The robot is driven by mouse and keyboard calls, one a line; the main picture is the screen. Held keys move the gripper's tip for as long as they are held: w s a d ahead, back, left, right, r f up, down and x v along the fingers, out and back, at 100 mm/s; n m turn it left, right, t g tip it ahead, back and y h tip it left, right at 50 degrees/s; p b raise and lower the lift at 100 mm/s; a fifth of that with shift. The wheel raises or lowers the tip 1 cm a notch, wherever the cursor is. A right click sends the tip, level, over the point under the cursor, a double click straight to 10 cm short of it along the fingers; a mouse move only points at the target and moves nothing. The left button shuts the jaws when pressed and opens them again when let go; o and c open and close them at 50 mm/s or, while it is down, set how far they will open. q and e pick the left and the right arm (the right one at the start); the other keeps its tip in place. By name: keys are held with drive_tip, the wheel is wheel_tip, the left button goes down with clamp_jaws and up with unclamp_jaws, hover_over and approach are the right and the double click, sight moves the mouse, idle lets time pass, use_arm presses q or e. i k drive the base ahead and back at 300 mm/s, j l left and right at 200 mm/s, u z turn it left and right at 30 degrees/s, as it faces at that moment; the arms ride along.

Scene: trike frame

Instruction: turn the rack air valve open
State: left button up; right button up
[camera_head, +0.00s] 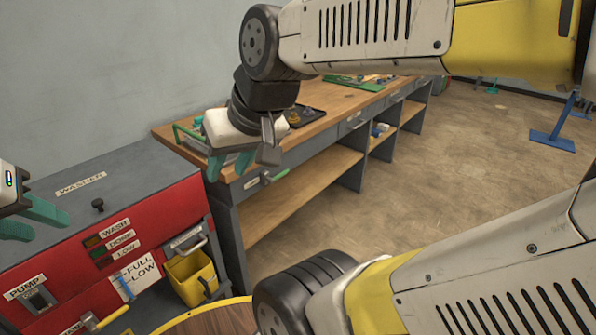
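No part in view is readably labelled as the rack air valve. A green lever (280,175) on a small fitting sits on the workbench's front edge, beside a small white label. I cannot tell if either is the valve. My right gripper (229,165) has green fingers apart, is empty, and appears left of the green lever, near the bench's front corner. My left gripper (32,220) is at the left edge, partly cut off, its green fingers apart and empty over the washer.
The red washer (160,210) has a grey top with a black knob (98,205). The wooden workbench (335,98) holds a dark tray (303,116) and a green mat (355,84).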

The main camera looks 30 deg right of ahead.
sight(271, 181)
drive_tip(key=z, duration=1)
drive_tip(key=i+j+z, duration=0.15)
drive_tip(key=i+j, duration=0.15)
drive_tip(key=i, duration=0.2)
